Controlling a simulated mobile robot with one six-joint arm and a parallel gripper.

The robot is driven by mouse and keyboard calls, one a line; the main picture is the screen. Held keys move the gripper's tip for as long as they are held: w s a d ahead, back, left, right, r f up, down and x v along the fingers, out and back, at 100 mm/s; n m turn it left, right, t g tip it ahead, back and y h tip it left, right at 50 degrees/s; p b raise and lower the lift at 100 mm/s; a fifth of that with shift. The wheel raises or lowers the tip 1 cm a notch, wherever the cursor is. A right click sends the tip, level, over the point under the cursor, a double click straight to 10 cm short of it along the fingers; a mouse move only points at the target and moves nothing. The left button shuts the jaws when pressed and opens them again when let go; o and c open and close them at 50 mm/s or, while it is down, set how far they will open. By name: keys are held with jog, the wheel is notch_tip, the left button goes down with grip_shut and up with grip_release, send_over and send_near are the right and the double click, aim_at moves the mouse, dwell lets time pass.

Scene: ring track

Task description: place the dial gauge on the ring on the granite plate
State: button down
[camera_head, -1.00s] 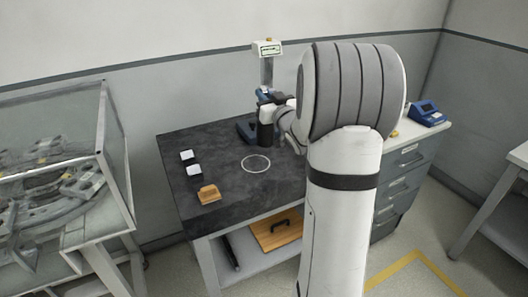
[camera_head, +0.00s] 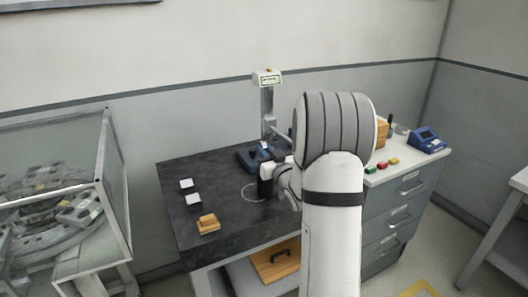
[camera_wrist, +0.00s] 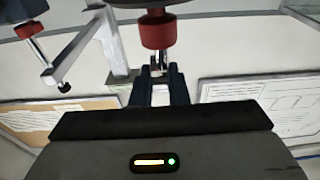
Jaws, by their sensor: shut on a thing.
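The granite plate (camera_head: 222,222) is the dark top of the bench. In the wrist view, the two dark fingers (camera_wrist: 158,72) are shut on a metal stem. A red collar (camera_wrist: 157,32) and the edge of a dark round body stand beyond it, apparently the dial gauge. Its face is not visible.
A blue-based stand with a post (camera_head: 267,108) and white display is behind my gripper. A glass case (camera_head: 65,185) stands left. Drawers (camera_head: 405,195) stand right.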

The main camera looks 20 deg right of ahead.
jog(key=c, duration=1.9)
grip_release()
jog(key=shift+f, duration=0.2)
jog(key=o, duration=0.5)
jog(key=shift+r+p, duration=0.25)
jog(key=shift+p, duration=0.3)
jog(key=s+a+f+g, duration=0.1)
jog(key=s+a+g, duration=0.5)
jog(key=s, duration=0.5)
jog(key=s+a+f+g+b, duration=0.1)
jog(key=s+a+g, duration=0.4)
jog(key=s, duration=0.7)
jog(key=s+a+f+g+b, duration=0.1)
jog(key=s+a+f+g, duration=0.2)
jog(key=s+a+g, duration=0.3)
jog(key=s+a, duration=0.2)
jog(key=s, duration=0.3)
jog(key=shift+s+f+g+h, duration=0.15)
jog(key=shift+f+g+h, duration=0.1)
jog(key=shift+g+h, duration=0.05)
jog(key=shift+a, duration=0.1)
